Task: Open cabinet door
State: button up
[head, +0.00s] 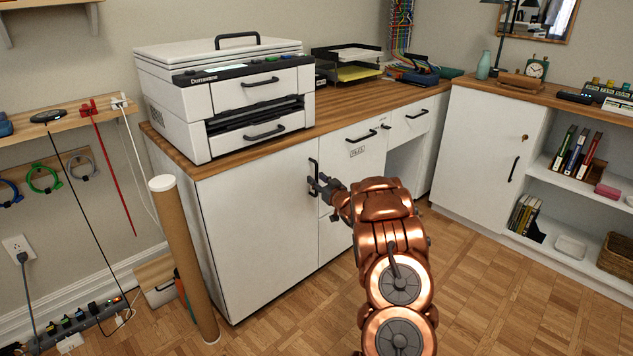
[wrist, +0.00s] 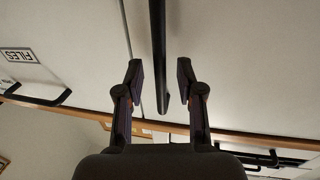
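The white cabinet door (head: 262,225) under the desk's left end is closed, flush with the front. Its black upright bar handle (head: 313,172) is near the door's right edge. My gripper (head: 321,186) is at the handle, at about its lower half. In the wrist view, the handle (wrist: 158,50) runs down from the top between the two fingertips of my gripper (wrist: 160,72). The fingers are open, with a gap on each side of the bar. Whether the bar is fully between them in depth I cannot tell. The handle's lower part is partly hidden by my gripper in the head view.
A drawer front labelled FILES (head: 357,152) is right of the door. A printer (head: 228,95) stands on the wooden desktop. A cardboard tube (head: 184,255) leans by the cabinet's left side. The parquet floor (head: 290,325) before the door is clear apart from my arm.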

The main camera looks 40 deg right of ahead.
jog(key=shift+w+d, duration=0.1)
jog(key=shift+w, duration=0.45)
grip_shut()
dwell(0.5)
